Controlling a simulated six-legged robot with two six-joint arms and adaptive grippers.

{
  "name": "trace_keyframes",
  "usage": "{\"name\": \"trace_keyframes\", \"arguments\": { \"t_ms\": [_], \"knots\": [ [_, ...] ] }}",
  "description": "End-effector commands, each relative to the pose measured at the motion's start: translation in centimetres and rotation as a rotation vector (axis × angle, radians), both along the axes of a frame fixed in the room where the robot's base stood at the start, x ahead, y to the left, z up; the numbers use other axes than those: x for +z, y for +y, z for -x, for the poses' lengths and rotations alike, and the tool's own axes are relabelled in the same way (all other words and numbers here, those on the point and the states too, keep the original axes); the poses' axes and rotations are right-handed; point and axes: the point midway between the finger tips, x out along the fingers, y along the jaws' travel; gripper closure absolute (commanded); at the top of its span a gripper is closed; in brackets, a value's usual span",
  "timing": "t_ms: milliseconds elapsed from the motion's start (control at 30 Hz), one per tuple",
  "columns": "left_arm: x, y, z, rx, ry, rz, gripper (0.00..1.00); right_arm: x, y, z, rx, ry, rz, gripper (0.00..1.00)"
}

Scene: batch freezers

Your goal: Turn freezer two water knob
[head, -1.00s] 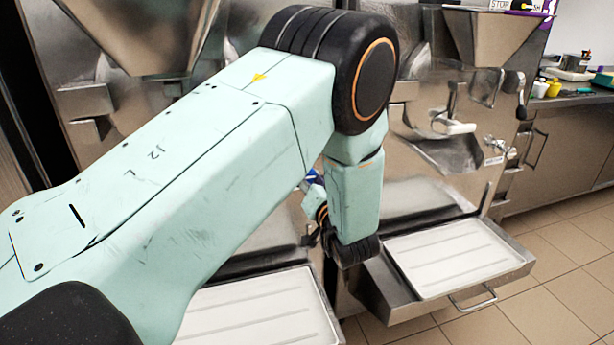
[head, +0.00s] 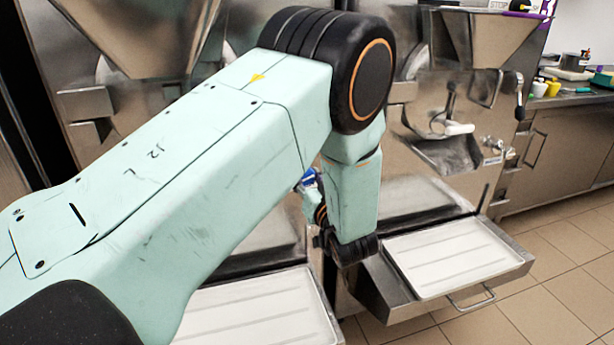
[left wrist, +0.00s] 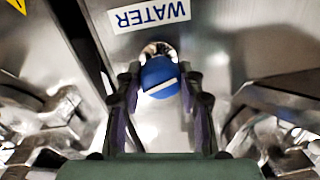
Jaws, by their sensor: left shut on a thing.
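The blue water knob (left wrist: 153,74) shows in the left wrist view, with a white bar across its face, tilted up to the right. It sits on a metal panel beneath a WATER label (left wrist: 150,15), which appears upside down. My left gripper (left wrist: 161,88) is shut on the knob, one finger on each side. My right gripper is not in view.
A counter with bottles (head: 553,88) is at far right; tiled floor there is clear.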

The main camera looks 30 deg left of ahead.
Motion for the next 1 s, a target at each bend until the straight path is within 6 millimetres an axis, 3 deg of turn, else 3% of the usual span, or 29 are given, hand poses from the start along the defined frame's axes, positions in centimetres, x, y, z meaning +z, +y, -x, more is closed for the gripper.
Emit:
{"name": "trace_keyframes", "arguments": {
  "t_ms": [600, 1000],
  "knots": [
    [-0.03, 0.05, 0.0, 0.002, -0.435, 0.374, 0.93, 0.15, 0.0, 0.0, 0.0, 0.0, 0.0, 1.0],
    [0.01, 0.02, -0.02, 0.0, -0.621, 0.532, 0.93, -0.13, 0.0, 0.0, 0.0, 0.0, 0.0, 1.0]
  ]
}}
